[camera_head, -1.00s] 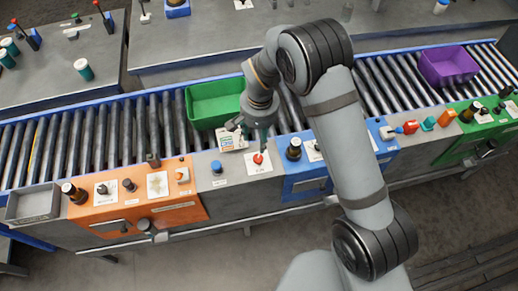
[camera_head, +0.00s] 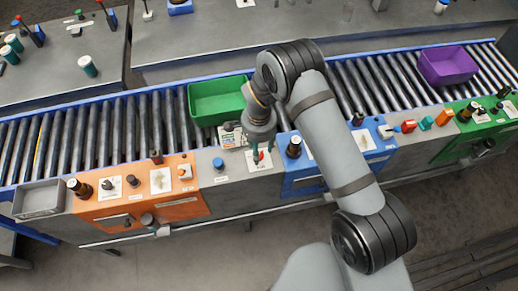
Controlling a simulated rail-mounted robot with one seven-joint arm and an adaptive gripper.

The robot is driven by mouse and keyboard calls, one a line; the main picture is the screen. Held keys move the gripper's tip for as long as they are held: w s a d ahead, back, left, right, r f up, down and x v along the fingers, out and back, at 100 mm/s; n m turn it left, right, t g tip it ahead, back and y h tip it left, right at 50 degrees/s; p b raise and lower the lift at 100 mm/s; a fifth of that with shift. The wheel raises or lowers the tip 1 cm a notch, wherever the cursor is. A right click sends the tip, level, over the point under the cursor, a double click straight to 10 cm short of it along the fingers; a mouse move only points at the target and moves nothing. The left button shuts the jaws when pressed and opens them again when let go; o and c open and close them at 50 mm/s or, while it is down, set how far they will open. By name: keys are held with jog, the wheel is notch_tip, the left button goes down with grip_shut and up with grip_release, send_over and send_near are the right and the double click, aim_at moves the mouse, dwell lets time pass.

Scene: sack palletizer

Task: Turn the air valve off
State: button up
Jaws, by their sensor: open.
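A small red control (camera_head: 261,155) stands on a white label plate (camera_head: 264,166) on the grey panel between the orange and blue sections. It looks like the air valve, but its lettering is too small to read. My gripper (camera_head: 262,152) points down right over the red control, with its open fingers on either side of it. Whether the fingers touch it cannot be told, and the gripper partly hides it.
A green bin (camera_head: 215,102) and a purple bin (camera_head: 448,66) sit on the roller conveyor behind the panels. A blue button (camera_head: 218,163) is to the left. A black knob (camera_head: 294,147) on the blue panel (camera_head: 310,184) is close on the right. A grey tray (camera_head: 40,201) is at far left.

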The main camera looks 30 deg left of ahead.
jog(key=shift+f, duration=0.9)
jog(key=shift+c, duration=1.2)
jog(key=c, duration=0.9)
